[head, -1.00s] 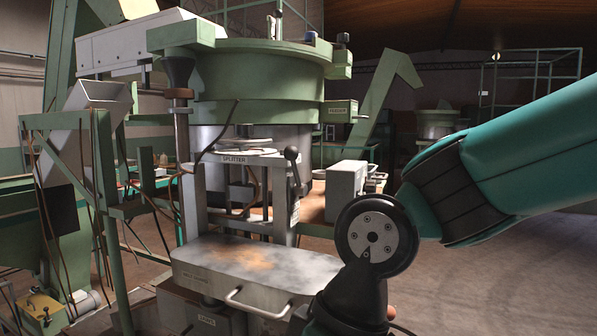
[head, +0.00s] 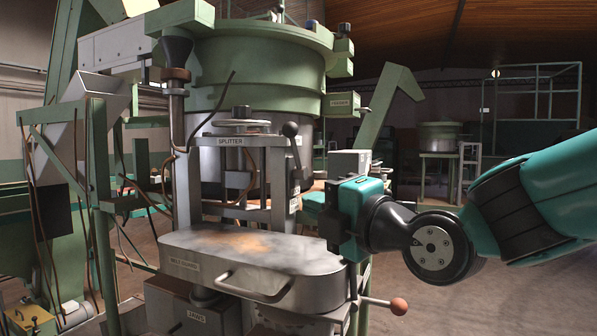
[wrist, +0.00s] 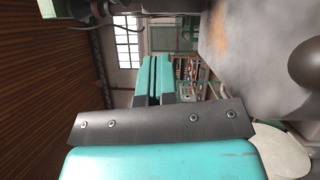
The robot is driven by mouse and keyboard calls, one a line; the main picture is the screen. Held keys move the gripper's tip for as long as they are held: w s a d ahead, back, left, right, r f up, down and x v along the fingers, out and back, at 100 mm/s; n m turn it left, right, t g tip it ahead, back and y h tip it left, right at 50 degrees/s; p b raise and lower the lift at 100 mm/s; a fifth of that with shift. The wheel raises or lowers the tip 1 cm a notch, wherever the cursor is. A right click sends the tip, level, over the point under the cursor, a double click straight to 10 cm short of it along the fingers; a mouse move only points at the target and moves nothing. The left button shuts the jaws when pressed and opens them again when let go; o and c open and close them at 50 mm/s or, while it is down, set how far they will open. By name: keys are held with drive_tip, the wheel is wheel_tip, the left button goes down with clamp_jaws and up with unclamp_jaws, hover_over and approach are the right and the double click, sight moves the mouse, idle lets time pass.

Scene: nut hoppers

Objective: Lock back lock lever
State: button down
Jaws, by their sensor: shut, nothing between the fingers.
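A lever with a black ball knob (head: 290,130) stands upright at the right side of the splitter frame (head: 232,142) in the head view. A second lever with a red-brown ball (head: 398,306) sticks out to the right below the belt guard (head: 190,250). No readable label tells which one is the back lock lever. My gripper (head: 315,200) is at the right end of the belt guard, to the right of the black-knobbed lever and apart from it. In the wrist view its teal fingers (wrist: 152,80) are together with nothing between them.
The grey belt guard top, with a bar handle (head: 255,290), fills the space in front of the splitter. It also shows in the wrist view (wrist: 240,50). A green bowl (head: 260,65) stands above. A dark rounded shape (wrist: 310,65) is close at the wrist view's right edge.

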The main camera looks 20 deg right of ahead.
wheel_tip(320, 180, up, 2)
drive_tip(key=d+n+t+h+b, duration=0.1)
drive_tip(key=d+n+t, duration=0.1)
drive_tip(key=t, duration=0.1)
drive_tip(key=b, duration=0.3)
approach(287, 145)
drive_tip(key=w+a, duration=0.3)
drive_tip(key=shift+w+d+r+p, duration=0.5)
drive_tip(key=shift+w+r+p, duration=0.1)
drive_tip(key=shift+w+p, duration=0.25)
drive_tip(key=shift+w+d+r, duration=0.25)
drive_tip(key=shift+w+d, duration=0.05)
drive_tip(key=shift+w, duration=0.3)
